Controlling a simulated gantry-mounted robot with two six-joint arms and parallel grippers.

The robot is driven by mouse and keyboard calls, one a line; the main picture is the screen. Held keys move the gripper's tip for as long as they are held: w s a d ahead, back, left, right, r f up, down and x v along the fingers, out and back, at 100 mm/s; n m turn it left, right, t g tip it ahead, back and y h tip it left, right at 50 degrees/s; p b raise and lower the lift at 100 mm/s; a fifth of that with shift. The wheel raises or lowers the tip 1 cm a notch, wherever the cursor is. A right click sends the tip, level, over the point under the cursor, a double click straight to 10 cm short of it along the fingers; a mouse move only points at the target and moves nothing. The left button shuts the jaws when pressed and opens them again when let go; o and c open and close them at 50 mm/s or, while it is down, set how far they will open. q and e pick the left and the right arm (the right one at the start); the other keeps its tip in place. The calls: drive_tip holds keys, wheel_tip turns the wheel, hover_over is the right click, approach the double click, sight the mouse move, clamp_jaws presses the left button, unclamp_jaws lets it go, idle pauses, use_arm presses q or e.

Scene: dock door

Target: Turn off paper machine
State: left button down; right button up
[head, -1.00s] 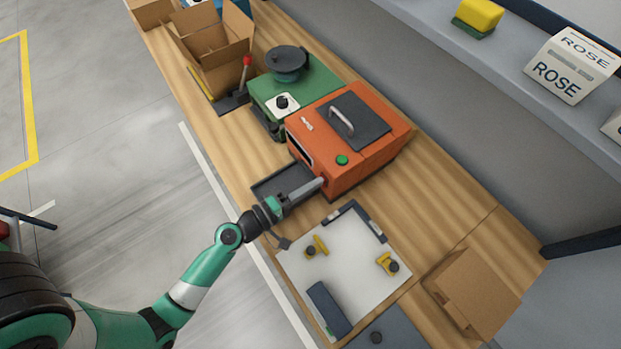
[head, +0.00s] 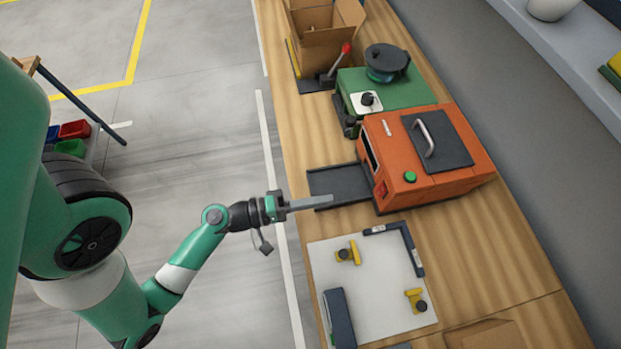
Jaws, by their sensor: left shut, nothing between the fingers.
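The paper machine is most likely the orange box (head: 405,150) on the wooden bench, with a dark lid and handle on top. A green round button (head: 410,177) sits on its top near the front edge. A small dark red switch (head: 382,190) shows low on its near left face; its position is too small to tell. A dark tray (head: 338,182) extends from its left side. My left gripper (head: 328,200) is shut and empty, over the tray's front edge, to the left of the red switch and apart from it. My right gripper is not in view.
A white board (head: 375,300) with yellow clamps lies in front of the machine. Behind it stand a green machine (head: 410,92) with a dark reel, a red-tipped lever (head: 342,55) and an open cardboard box (head: 325,35). Bare bench lies right of the board.

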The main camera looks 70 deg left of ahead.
use_arm(q)
drive_tip(key=shift+s+a+r, duration=0.1)
drive_tip(key=shift+s, duration=0.9)
